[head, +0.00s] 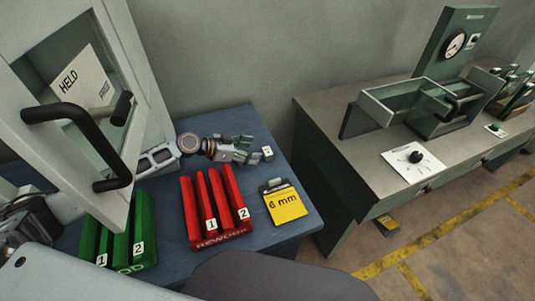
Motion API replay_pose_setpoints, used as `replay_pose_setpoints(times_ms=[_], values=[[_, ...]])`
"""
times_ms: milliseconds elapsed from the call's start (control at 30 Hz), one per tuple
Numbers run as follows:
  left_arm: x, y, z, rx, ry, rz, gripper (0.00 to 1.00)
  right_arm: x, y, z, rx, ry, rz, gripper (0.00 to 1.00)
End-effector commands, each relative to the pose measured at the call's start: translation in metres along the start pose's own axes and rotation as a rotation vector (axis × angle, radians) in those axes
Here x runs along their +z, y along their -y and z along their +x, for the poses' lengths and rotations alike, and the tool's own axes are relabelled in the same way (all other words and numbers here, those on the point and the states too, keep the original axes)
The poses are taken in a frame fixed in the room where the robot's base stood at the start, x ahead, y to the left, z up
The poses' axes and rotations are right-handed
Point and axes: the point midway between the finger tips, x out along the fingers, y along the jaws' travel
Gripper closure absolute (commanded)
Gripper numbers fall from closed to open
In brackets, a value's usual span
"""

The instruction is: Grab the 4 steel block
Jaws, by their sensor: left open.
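A small light grey block (267,153) with a dark mark on its face sits near the far right edge of the blue table. The mark is too small to read, so I cannot tell if it is a 4. My left gripper (246,149) reaches in from the left, low over the back of the table. It is open, with its fingers pointing right toward the block. The block is just beyond the fingertips and looks apart from them. My right gripper is not in view.
A green rack (118,243) is at the left. A cabinet door (83,100) with a black handle stands at upper left. A bench (365,160) with gauges is at right.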

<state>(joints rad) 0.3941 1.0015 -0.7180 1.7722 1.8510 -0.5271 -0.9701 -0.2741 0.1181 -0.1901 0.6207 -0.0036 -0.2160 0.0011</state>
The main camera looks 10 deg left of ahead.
Motion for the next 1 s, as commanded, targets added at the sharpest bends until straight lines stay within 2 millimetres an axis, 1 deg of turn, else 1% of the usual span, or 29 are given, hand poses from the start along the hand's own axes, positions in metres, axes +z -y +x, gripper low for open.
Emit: replay_pose_setpoints(times_ms=[100,200,400,500,667,767,1000], values=[[-0.001,0.000,0.008,0.000,0.000,-0.001,0.30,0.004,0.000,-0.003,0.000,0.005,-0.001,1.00],[-0.001,0.000,0.011,0.000,0.001,0.000,0.30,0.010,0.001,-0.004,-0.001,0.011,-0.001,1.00],[0.000,0.000,0.013,0.000,0.002,0.000,0.30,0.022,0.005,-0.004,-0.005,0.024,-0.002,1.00],[0.000,0.000,0.012,0.000,0.002,0.000,0.30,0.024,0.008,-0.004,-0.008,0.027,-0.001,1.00],[0.000,0.000,0.015,0.000,0.001,0.000,0.30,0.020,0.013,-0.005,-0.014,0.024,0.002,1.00],[0.000,-0.001,0.019,0.001,0.001,-0.001,0.30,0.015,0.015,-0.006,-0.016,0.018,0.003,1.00],[-0.002,0.000,0.040,0.001,0.000,0.000,0.30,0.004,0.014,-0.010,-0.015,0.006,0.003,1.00]])
